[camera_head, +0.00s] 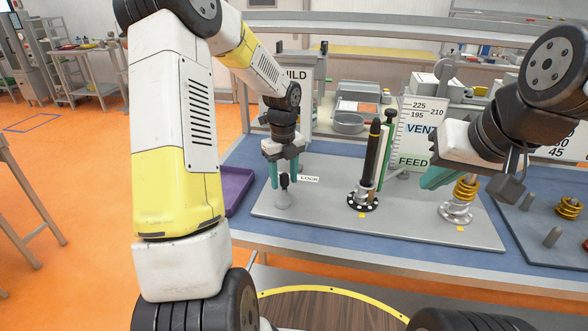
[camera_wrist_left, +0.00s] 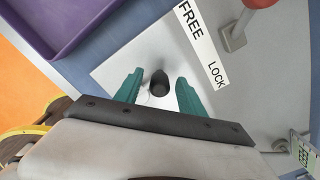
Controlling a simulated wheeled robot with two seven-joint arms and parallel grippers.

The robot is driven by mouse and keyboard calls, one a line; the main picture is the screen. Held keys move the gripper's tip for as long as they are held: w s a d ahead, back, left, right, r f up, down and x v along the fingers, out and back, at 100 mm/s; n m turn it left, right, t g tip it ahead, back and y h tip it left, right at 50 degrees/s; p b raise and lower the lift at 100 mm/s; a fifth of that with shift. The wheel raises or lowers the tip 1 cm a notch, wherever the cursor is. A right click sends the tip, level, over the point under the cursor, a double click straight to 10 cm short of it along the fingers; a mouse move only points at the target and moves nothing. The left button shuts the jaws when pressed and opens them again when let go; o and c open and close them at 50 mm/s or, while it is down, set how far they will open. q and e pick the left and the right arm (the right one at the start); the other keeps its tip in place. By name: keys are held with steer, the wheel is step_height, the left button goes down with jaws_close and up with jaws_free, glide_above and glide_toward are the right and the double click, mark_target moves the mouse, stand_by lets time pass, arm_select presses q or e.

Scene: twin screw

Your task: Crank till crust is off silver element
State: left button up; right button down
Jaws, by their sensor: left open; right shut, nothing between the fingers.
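A silver element (camera_head: 455,212) stands on the grey plate at the right, with a gold ringed crust (camera_head: 466,188) around its upper part. My right gripper (camera_head: 432,180) is shut and empty just left of the gold crust; I cannot tell whether they touch. A small lever with a black knob (camera_head: 284,181) stands at the plate's left by a LOCK label. My left gripper (camera_head: 284,172) is open, pointing down, with its teal fingers on either side of the knob. In the left wrist view the dark knob (camera_wrist_left: 159,83) sits between the open fingers. No crank handle is clearly identifiable.
A VENT/FEED scale board (camera_head: 418,130) stands behind. A purple tray (camera_head: 236,188) lies left of the plate. More gold rings (camera_head: 569,208) and grey pegs are at far right.

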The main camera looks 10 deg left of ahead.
arm_select(q)
steer(key=shift+f, duration=0.25)
jaws_close()
steer(key=shift+a, duration=0.1)
